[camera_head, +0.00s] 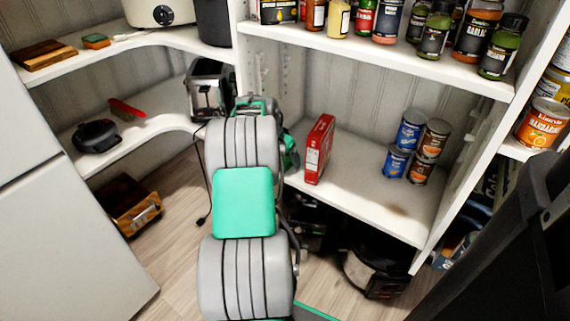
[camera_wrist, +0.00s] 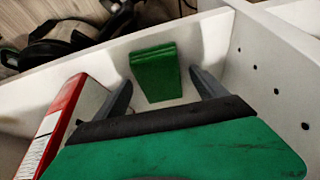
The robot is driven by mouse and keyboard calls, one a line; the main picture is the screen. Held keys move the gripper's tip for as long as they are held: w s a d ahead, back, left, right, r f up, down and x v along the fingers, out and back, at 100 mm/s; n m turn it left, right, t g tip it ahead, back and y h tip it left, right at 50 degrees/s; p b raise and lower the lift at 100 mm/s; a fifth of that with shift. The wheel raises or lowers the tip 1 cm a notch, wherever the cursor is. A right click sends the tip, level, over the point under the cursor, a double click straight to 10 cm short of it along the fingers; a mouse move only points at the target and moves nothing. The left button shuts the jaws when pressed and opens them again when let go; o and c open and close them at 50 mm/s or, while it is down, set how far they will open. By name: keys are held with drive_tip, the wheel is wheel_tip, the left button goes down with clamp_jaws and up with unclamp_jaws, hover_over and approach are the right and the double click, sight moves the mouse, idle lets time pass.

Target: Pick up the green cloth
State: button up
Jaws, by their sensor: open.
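The green cloth (camera_wrist: 154,84) shows in the wrist view as a small folded green block on a white shelf, close to the shelf's edge. My gripper (camera_wrist: 159,76) is open, with its two dark fingers spread to the left and right of the cloth in the picture. The fingers look apart from the cloth, and I cannot tell how far above or short of it they are. In the head view my own arm covers this spot, and neither the cloth nor the fingers can be made out.
A red box (camera_head: 319,149) stands on the shelf (camera_head: 345,200) right of my arm; it shows close to the left finger in the wrist view (camera_wrist: 64,112). Several cans (camera_head: 410,130) stand farther right. A white upright panel (camera_wrist: 270,85) is right of the fingers. A toaster (camera_head: 208,88) stands left.

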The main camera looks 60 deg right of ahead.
sight(284, 158)
drive_tip(key=shift+f, duration=0.1)
drive_tip(key=c, duration=1.4)
drive_tip(key=shift+c, duration=0.2)
wheel_tip(284, 158, up, 4)
drive_tip(key=shift+p, duration=0.85)
drive_tip(key=a+r, duration=0.1)
drive_tip(key=a+r+p, duration=0.1)
drive_tip(key=r, duration=0.1)
drive_tip(key=s+a+r+p, duration=0.1)
drive_tip(key=shift+a+r, duration=0.3)
drive_tip(key=shift+r, duration=0.1)
drive_tip(key=s+a+r+p, duration=0.3)
drive_tip(key=a+r, duration=0.1)
drive_tip(key=a, duration=0.6)
drive_tip(key=shift+r, duration=0.25)
